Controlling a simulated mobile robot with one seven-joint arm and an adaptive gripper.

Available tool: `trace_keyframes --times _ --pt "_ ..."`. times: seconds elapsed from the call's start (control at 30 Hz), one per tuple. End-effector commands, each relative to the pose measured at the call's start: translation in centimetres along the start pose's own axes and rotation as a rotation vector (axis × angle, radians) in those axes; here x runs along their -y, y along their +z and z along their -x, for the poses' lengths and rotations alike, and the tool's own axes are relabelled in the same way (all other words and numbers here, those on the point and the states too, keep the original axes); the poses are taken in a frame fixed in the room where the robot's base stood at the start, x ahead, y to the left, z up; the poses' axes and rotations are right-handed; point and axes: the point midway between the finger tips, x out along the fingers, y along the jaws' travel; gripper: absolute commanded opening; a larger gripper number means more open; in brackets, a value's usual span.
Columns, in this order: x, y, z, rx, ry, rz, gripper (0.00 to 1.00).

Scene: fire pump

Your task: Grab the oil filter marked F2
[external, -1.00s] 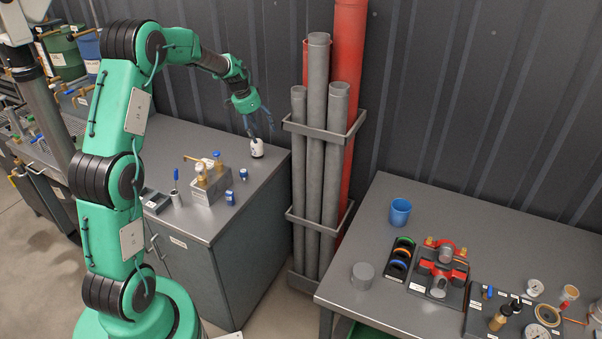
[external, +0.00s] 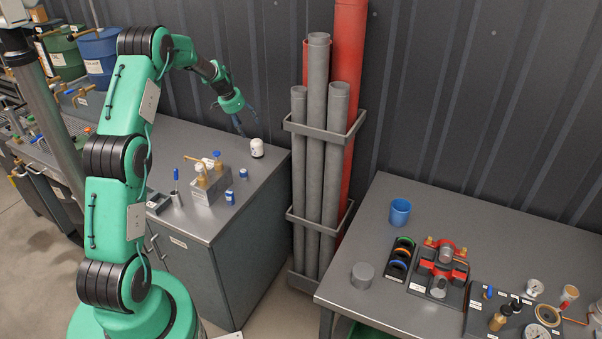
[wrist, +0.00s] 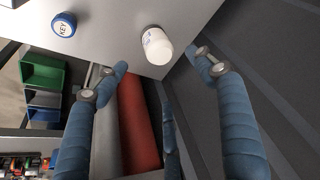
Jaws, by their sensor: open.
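A white can-shaped filter (external: 257,148) stands upright near the back right corner of the left workbench. In the wrist view the white filter (wrist: 157,46) shows between my spread fingertips with a blue mark on its side; I cannot read it as F2. My gripper (external: 246,130) is open and empty, up and to the left of the white filter in the external view, apart from it. The open blue fingers (wrist: 161,62) also show in the wrist view. Two small blue cans, one nearer the front (external: 229,197) and one behind (external: 243,174), stand closer to the bench's front.
A grey block with brass fittings (external: 208,187) stands left of the blue cans. Grey and red pipes (external: 318,130) stand in a rack just right of the bench. The dark corrugated wall (external: 450,90) is close behind. The bench top around the white filter is clear.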

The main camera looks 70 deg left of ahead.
Motion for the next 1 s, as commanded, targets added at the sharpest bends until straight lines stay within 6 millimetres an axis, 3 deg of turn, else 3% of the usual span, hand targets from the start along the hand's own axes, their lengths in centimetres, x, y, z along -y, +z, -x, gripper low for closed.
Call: trace_keyframes --times 0.27,0.73,1.0 --pt "-0.1 0.0 -1.4 0.001 0.001 -0.001 0.69" --pt "-0.1 0.0 -7.7 0.001 0.001 -0.002 0.69" --pt "-0.1 0.0 -8.6 0.0 0.0 -0.001 0.69"
